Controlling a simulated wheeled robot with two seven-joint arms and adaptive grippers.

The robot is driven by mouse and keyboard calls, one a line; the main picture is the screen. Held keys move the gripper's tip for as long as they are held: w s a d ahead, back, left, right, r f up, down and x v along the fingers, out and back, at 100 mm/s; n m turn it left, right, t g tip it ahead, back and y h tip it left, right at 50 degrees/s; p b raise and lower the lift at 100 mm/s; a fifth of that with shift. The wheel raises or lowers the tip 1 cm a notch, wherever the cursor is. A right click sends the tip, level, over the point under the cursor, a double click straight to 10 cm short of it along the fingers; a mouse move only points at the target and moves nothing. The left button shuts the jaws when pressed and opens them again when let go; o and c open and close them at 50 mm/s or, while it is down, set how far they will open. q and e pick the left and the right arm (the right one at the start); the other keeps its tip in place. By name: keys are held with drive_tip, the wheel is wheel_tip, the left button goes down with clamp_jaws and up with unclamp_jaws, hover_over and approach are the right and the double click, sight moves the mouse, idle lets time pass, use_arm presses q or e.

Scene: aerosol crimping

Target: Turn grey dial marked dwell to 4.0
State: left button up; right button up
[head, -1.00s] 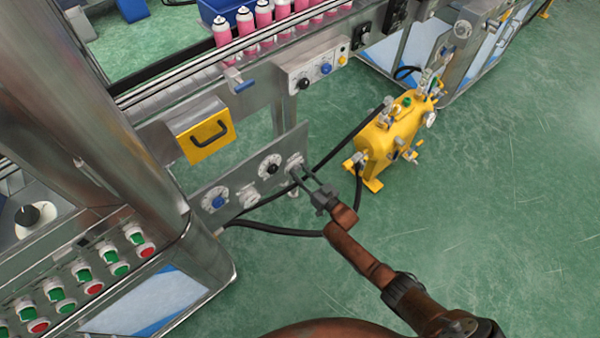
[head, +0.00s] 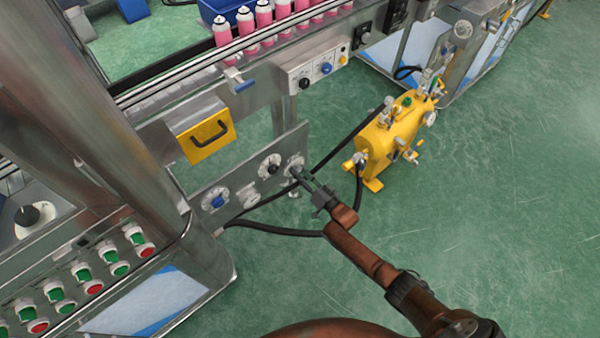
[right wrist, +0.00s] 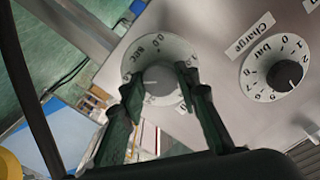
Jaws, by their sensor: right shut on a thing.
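The dial with a white scale plate (right wrist: 150,52) reading "sec" fills the upper middle of the right wrist view. Its grey knob (right wrist: 158,76) sits between my fingertips. In the head view this dial (head: 292,161) is at the right end of the low grey panel. My right gripper (right wrist: 159,86) is shut on the knob, one finger on each side. It also shows in the head view (head: 300,178), reaching in from the lower right. The dial's name label and its exact setting are not readable. My left gripper is not in view.
A dial with a black knob (right wrist: 286,75), labelled "Charge" and "bar", is beside it. A blue-knob dial (head: 216,202) and a light-knob dial (head: 249,195) share the panel. A yellow pump unit (head: 390,137) with black hoses (head: 285,232) stands right of the panel.

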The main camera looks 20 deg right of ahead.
drive_tip(key=shift+s+f, duration=0.1)
drive_tip(key=shift+f, duration=0.05)
drive_tip(key=o, duration=1.2)
drive_tip(key=shift+c, duration=0.2)
drive_tip(key=v, duration=1.2)
